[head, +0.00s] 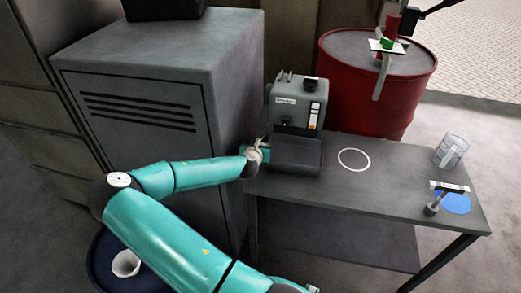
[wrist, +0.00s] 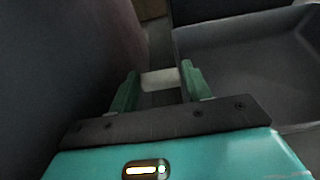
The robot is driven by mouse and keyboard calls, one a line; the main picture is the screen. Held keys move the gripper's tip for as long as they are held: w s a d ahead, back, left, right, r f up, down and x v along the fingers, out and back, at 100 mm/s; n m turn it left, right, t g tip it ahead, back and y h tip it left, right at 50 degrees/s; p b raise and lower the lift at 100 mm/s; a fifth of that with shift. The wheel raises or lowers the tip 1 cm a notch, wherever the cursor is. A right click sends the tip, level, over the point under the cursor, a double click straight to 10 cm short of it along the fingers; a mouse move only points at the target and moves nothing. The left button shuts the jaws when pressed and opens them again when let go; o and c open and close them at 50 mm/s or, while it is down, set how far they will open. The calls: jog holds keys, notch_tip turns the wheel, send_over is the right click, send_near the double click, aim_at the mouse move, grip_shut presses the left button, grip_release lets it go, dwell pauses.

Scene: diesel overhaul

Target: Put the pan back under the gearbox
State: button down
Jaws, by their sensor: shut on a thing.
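The dark grey pan (head: 296,156) is at the left end of the bench, right in front of the grey gearbox (head: 285,112), a boxy unit with a label and a black cap. In the wrist view the pan (wrist: 240,75) fills the right side as an open tray with a raised rim. My gripper (head: 262,151) is at the pan's left side. In the wrist view its green fingers (wrist: 160,82) stand either side of a pale handle (wrist: 160,79) and are shut on it. I cannot tell how far the pan reaches under the gearbox.
A grey vented cabinet (head: 160,85) stands close to my arm on the left. The bench (head: 390,175) has a white ring (head: 354,160), a clear jar (head: 451,150) and a hammer-like tool (head: 436,204) by a blue disc (head: 456,203). A red drum (head: 375,85) stands behind.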

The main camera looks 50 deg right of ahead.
jog(key=shift+f, duration=0.95)
jog(key=c, duration=0.7)
grip_release()
jog(key=shift+f, duration=0.15)
jog(key=shift+o, duration=0.2)
